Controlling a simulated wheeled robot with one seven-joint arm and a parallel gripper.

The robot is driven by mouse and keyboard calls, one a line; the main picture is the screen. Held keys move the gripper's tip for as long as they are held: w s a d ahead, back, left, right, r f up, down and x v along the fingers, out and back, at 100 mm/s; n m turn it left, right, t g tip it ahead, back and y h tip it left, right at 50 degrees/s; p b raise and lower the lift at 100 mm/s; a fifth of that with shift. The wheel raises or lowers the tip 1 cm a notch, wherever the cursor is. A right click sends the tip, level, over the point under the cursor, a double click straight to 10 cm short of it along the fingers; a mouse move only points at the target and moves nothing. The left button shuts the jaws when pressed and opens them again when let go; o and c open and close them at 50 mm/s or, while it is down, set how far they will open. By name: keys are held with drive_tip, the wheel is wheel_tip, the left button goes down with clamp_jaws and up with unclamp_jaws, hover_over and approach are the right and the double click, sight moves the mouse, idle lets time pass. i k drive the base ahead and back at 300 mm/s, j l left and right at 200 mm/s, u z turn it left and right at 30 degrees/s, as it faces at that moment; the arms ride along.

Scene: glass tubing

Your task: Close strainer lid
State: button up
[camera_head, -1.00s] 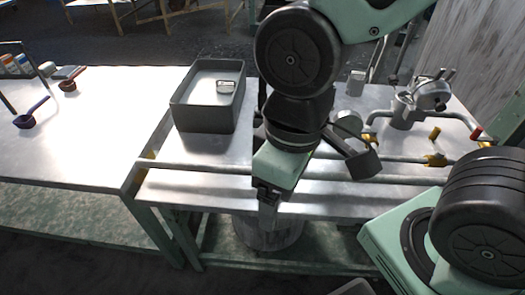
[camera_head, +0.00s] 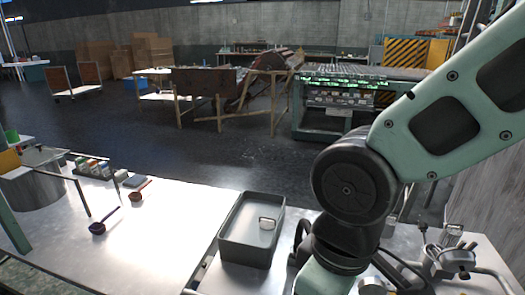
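A metal fitting (camera_head: 452,258), which looks like the strainer, stands on the metal bench at the lower right. Its rounded lid part appears raised and tilted to the right of the body, but it is small and I cannot tell exactly how far open it is. My arm comes in from the upper right and runs down to the bottom edge, left of the fitting. The fingers of my gripper are below the frame, so their state is hidden. My arm's lower links cover part of the bench beside the fitting.
A grey tray (camera_head: 228,240) holding a small metal piece (camera_head: 267,223) stands left of my arm. A rough wall (camera_head: 490,180) rises behind the fitting. Open floor lies beyond the tables.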

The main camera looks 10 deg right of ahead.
sight(460, 260)
drive_tip(key=z, duration=1.4)
